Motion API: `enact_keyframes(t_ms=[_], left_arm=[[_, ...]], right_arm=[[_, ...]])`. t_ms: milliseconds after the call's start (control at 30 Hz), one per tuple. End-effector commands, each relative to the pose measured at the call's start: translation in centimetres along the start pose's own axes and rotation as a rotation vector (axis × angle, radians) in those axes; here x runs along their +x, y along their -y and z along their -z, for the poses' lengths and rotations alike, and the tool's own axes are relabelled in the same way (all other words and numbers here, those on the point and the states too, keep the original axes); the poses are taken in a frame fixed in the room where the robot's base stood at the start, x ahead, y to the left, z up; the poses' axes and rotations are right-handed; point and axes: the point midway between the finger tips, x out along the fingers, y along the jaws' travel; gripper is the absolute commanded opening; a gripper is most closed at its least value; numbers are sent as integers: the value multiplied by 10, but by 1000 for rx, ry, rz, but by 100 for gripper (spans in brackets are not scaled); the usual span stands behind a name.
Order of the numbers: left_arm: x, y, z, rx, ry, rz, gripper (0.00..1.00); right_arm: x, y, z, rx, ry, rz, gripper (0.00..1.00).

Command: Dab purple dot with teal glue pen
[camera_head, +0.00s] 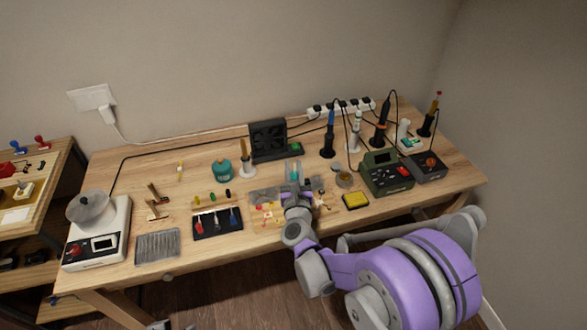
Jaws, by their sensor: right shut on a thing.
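My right gripper (296,186) is over the front middle of the workbench, its arm coming in from the lower right. It is shut on a slim teal thing, seemingly the teal glue pen (294,169), which shows just beyond the fingers. The pen's tip is not clear. Below and around the gripper lies a pale work area (258,222) with small red, yellow and white marks. I cannot make out the purple dot; it is too small or hidden by the gripper. Small grey parts at the bottom edge may be my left gripper (170,326); its jaws are unclear.
A teal jar (222,171), a black fan box (268,141) and several upright tools in stands (328,146) are behind. A green station (386,177) and yellow sponge (355,200) are right.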

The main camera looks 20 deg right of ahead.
Motion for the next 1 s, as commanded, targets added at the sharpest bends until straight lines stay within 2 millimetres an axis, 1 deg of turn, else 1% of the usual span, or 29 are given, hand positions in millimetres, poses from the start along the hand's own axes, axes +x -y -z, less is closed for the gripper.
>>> enact_keyframes(t_ms=[600,767,1000], left_arm=[[0,0,0,0,0,0,50],[-6,0,4,0,-2,0,50],[-18,0,13,0,-8,0,50]], right_arm=[[0,0,-2,0,0,-1,0],[0,0,-11,0,0,-1,0],[0,0,-31,1,0,-1,0]])
